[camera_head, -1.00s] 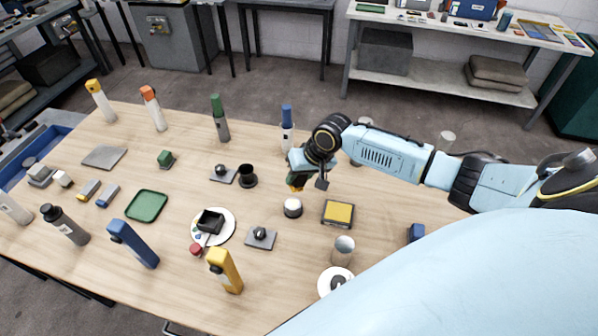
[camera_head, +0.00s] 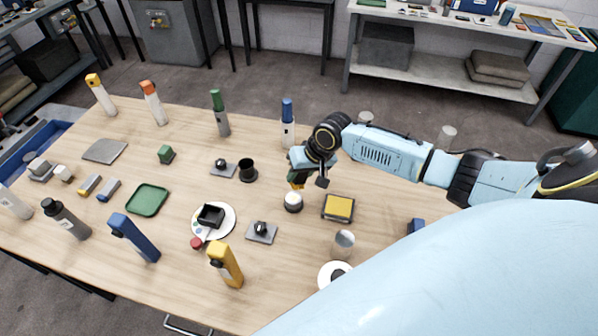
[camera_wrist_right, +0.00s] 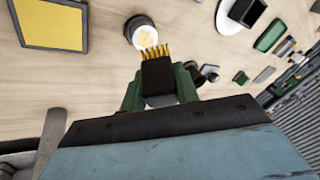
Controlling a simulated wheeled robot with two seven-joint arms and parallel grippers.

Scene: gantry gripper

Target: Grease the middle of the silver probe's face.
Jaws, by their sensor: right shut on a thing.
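My right gripper (camera_wrist_right: 158,92) is shut on a black brush block (camera_wrist_right: 158,78) with yellow bristles. In the head view the gripper (camera_head: 299,176) holds it bristles down, just above a round piece with a pale silver-white face and dark base (camera_head: 293,202). I take this to be the silver probe. In the wrist view its face (camera_wrist_right: 146,32) carries a yellowish patch near the middle. The bristle tips overlap the face's near edge there; whether they touch cannot be told. My left gripper is not in view.
A black-framed yellow pad (camera_head: 339,207) lies right of the round piece. A grey cylinder (camera_head: 343,245) stands nearer. A black cup (camera_head: 247,170) and a grey plate with a dark knob (camera_head: 262,231) are to the left. A blue-capped bottle (camera_head: 288,122) stands behind the gripper.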

